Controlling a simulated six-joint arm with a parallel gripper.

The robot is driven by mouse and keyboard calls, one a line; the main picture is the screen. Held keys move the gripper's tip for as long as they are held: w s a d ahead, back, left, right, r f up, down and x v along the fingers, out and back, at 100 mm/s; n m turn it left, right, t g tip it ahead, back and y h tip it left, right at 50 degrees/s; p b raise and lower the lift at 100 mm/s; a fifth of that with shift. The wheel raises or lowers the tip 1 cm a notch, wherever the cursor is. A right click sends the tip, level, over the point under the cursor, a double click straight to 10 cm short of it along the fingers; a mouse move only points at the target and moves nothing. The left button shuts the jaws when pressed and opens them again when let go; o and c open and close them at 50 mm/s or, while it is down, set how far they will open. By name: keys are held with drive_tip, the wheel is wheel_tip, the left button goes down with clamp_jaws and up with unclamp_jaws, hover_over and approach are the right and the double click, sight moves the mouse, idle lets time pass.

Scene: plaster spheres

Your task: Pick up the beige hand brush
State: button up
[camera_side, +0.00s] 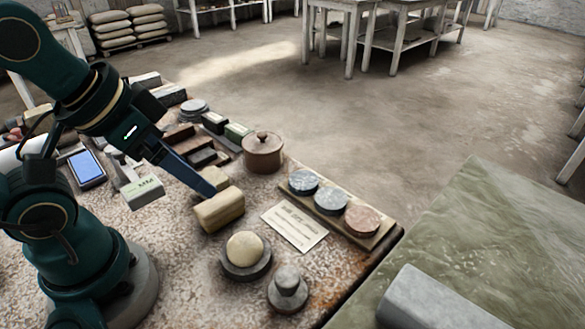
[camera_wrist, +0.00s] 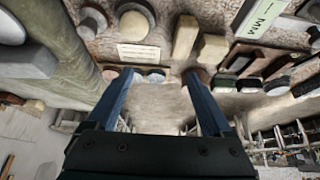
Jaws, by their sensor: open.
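Two beige blocky things lie side by side near the middle of the table. The nearer, longer one (camera_side: 220,210) also shows in the wrist view (camera_wrist: 185,38). The farther, shorter one (camera_side: 214,177) shows just right of it in the wrist view (camera_wrist: 212,49). One is probably the hand brush, but I see no clear bristles and cannot tell which. My gripper (camera_side: 207,187) is open, its blue fingers (camera_wrist: 158,74) apart with nothing between them. In the side view its fingertip overlaps the gap between the two blocks, partly hiding them. Whether it touches either is unclear.
A brown lidded pot (camera_side: 263,153) stands behind the blocks. A paper card (camera_side: 294,226) lies to the right, before a board with three discs (camera_side: 330,201). A pale ball on a round base (camera_side: 245,251) and a grey stone weight (camera_side: 288,290) are in front. A labelled block (camera_side: 143,192) is left.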

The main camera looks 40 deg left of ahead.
drive_tip(key=w, duration=0.2)
drive_tip(key=g, duration=0.5)
approach(218, 201)
drive_tip(key=shift+m, duration=0.3)
drive_tip(key=f, duration=0.2)
drive_tip(key=w+f, duration=0.1)
drive_tip(key=f, duration=0.2)
drive_tip(key=shift+w+d+f, duration=0.1)
drive_tip(key=shift+d+f, duration=0.05)
drive_tip(key=shift+f, duration=0.05)
drive_tip(key=shift+s+f+g, duration=0.15)
drive_tip(key=shift+f, duration=0.3)
drive_tip(key=shift+s+f+g, duration=0.15)
drive_tip(key=shift+s+f, duration=0.05)
drive_tip(key=shift+f, duration=2.45)
clamp_jaws()
